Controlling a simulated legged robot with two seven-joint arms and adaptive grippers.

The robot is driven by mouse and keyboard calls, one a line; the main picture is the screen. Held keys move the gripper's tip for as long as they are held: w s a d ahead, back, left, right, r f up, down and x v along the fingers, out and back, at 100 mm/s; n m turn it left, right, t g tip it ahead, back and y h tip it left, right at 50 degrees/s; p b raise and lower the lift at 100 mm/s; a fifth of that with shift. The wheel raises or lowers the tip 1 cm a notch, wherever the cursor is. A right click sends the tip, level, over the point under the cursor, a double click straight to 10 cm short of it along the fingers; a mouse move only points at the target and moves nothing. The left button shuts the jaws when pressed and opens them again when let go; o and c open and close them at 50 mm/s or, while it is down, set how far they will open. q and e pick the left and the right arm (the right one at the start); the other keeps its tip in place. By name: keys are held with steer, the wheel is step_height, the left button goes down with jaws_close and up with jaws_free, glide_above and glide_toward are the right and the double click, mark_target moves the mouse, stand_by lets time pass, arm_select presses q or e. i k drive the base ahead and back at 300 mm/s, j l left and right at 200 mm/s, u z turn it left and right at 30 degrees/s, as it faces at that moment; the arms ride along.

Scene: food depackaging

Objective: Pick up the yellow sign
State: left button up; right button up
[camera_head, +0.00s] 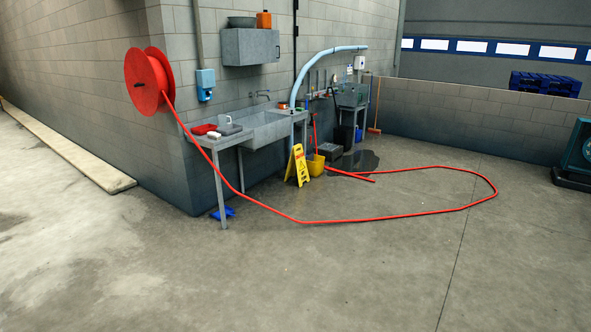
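The yellow sign (298,166) is a folding floor sign with dark markings. It stands upright on the concrete floor in front of the sink bench, just left of a yellow bucket (316,165). A red hose runs along the floor in front of it. Neither of my grippers nor arms shows in the head view, and the sign is some distance away.
The red hose (400,215) loops widely across the floor from a wall reel (149,81). The sink bench (262,128) stands against the block wall. A blue item (224,212) lies by its front leg. A dark wet patch (358,160) lies behind the bucket. The foreground floor is clear.

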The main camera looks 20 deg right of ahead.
mark_target(297, 161)
steer(key=i+l+z, duration=0.4)
steer(key=i, duration=0.35)
steer(key=i+z, duration=0.45)
steer(key=i, duration=0.3)
steer(key=i+j, duration=0.1)
steer(key=i, duration=5.2)
steer(key=l, duration=0.1)
